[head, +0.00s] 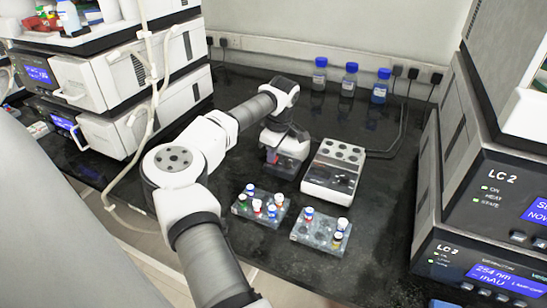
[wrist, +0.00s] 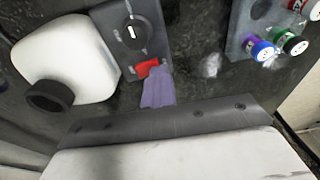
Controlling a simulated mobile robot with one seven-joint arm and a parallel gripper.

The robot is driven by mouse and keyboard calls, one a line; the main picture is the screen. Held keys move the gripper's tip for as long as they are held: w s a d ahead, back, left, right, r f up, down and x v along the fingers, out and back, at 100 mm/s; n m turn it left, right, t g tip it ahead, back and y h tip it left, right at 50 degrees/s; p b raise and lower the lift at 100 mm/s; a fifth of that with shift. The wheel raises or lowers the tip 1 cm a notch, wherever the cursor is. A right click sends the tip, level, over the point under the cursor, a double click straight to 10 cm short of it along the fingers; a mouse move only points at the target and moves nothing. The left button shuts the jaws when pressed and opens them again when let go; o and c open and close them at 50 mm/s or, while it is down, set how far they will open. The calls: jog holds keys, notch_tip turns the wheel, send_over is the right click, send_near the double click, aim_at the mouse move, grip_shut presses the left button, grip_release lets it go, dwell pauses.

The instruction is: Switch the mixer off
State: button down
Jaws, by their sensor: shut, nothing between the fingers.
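The mixer (head: 287,166) stands on the dark bench in the middle of the head view, partly covered by my arm. In the wrist view, its white body with a black round cup (wrist: 48,97) is at left. Its grey front panel (wrist: 118,50) carries a black knob (wrist: 134,34) and a red switch (wrist: 148,68). My gripper (wrist: 157,82) is shut and empty, with its fingertips right at the lower edge of the red switch. I cannot tell whether they touch it. Which way the switch is set is not clear.
A white block with wells (head: 333,174) stands close to the mixer's right. Two tube racks (head: 262,207) (head: 321,234) with coloured caps lie in front. Three blue-capped bottles (head: 349,80) stand at the back. Stacked instruments flank both sides (head: 480,235).

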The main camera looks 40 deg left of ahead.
jog(key=shift+r+p, duration=1.85)
jog(key=shift+r, duration=0.65)
jog(key=shift+f, duration=0.1)
